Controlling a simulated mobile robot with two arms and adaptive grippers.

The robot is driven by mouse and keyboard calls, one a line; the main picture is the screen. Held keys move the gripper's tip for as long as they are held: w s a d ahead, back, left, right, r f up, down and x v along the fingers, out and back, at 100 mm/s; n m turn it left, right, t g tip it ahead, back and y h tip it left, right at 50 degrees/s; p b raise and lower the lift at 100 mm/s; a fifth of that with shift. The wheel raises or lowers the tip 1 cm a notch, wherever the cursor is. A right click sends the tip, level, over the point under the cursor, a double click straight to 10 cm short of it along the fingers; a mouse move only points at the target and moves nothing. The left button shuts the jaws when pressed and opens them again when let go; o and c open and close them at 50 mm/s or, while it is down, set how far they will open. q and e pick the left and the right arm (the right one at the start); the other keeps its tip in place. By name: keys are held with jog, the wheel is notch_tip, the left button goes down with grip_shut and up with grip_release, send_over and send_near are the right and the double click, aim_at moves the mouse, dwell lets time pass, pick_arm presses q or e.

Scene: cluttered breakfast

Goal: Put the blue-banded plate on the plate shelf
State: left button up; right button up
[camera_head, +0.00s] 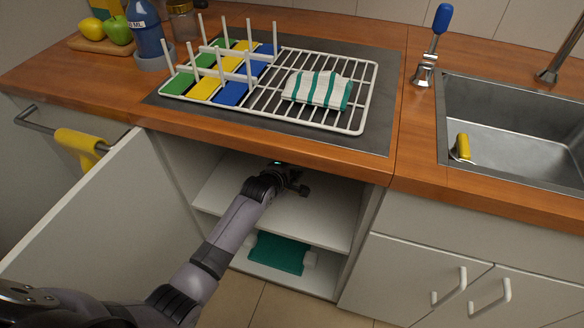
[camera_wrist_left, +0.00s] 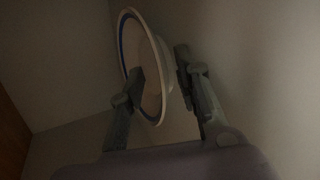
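The blue-banded plate (camera_wrist_left: 152,95) shows in the left wrist view, standing tilted nearly on edge, its blue band along the left rim. My left gripper (camera_wrist_left: 160,65) has its fingers spread, one on each side of the plate; the left finger overlaps its face and a small gap shows by the right finger. I cannot tell whether either finger touches. In the head view my left gripper (camera_head: 292,181) reaches into the open cabinet, above its white middle shelf (camera_head: 325,228). The plate cannot be made out there. My right gripper is out of view.
The open cabinet door (camera_head: 95,215) stands left of my arm. The wooden counter edge (camera_head: 270,152) overhangs the opening. A green item (camera_head: 278,253) lies on the cabinet floor. Above are a dish rack (camera_head: 355,110) with a striped cloth (camera_head: 318,89) and a sink (camera_head: 515,125).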

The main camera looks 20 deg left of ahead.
pick_arm(q)
jog(key=v, duration=1.2)
dwell(0.3)
